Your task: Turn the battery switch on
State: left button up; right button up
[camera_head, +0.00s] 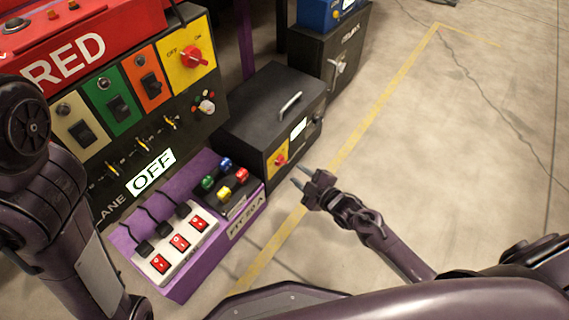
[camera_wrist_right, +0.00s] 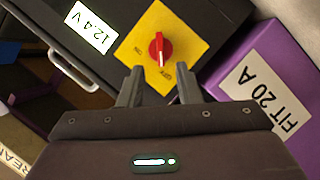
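The battery box (camera_head: 270,110) is black with a handle and stands right of the purple bench. Its battery switch (camera_head: 280,160) is a red knob on a yellow plate. In the right wrist view the red knob (camera_wrist_right: 159,48) has a white mark pointing toward the OFF lettering, with ON to the left. A screen there reads 12.4 V. My right gripper (camera_head: 300,179) is open and empty, just in front of the knob and apart from it. In the right wrist view its fingers (camera_wrist_right: 158,80) point at the knob, one on either side. My left gripper is out of view.
Another red knob (camera_head: 195,57) is on the tall panel's yellow plate, above an OFF sign (camera_head: 151,172). A purple bench (camera_head: 185,285) holds a white switch strip (camera_head: 162,243) and coloured knobs. Its FIT 20 A label is close to my right gripper.

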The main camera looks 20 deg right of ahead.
aim_at(284, 164)
jog(key=shift+b+x, duration=1.55)
jog(key=shift+x, duration=1.4)
jog(key=shift+c, duration=0.4)
grip_shut()
